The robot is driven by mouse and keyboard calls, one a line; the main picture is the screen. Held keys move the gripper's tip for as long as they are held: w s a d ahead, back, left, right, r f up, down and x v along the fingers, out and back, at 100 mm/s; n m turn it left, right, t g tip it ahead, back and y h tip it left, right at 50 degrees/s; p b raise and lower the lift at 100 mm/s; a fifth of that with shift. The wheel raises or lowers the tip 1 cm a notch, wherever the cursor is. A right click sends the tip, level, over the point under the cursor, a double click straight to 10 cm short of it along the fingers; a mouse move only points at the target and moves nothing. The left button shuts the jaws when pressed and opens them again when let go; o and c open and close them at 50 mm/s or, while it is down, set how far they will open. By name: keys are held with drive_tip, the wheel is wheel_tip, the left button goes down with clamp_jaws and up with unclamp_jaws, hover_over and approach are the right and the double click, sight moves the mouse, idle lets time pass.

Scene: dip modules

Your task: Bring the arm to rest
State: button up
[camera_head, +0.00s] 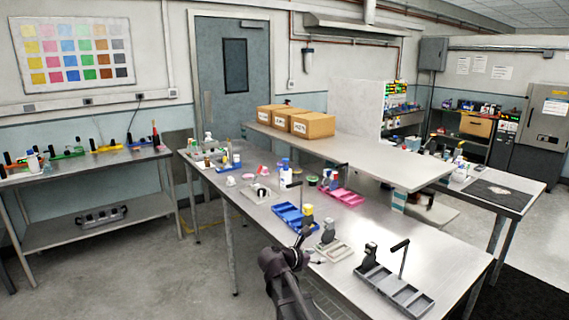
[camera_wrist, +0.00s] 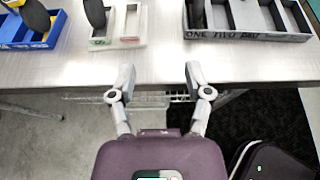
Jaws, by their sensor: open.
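My gripper (camera_wrist: 160,82) is open and empty in the wrist view. Its two fingers are spread apart near the front edge of the metal table (camera_wrist: 75,72), with the floor and part of a wire rack below them. In the head view my arm rises at the bottom centre, and my gripper is hard to make out there. Nothing is between the fingers.
On the table ahead are a grey tray (camera_head: 398,292), a beige tray (camera_head: 334,250), a blue tray (camera_head: 291,214) and a pink tray (camera_head: 341,196). Cardboard boxes (camera_head: 313,126) stand on a raised shelf. Floor (camera_head: 150,270) at left is clear.

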drive_tip(key=s+d+f+m+g+y, duration=0.2)
drive_tip(key=s+f+m+y, duration=0.1)
drive_tip(key=s+m, duration=0.4)
drive_tip(key=s+d+f+m+g+y, duration=0.2)
drive_tip(key=s+f+m+g+y, duration=0.1)
drive_tip(key=s+m, duration=0.5)
drive_tip(key=s+d+f+m+g+y, duration=0.3)
drive_tip(key=s+f+m+y, duration=0.1)
drive_tip(key=s+m, duration=0.4)
drive_tip(key=shift+s+f+m+y, duration=0.2)
drive_tip(key=shift+f+m+y, duration=0.2)
drive_tip(key=shift+f+m, duration=0.5)
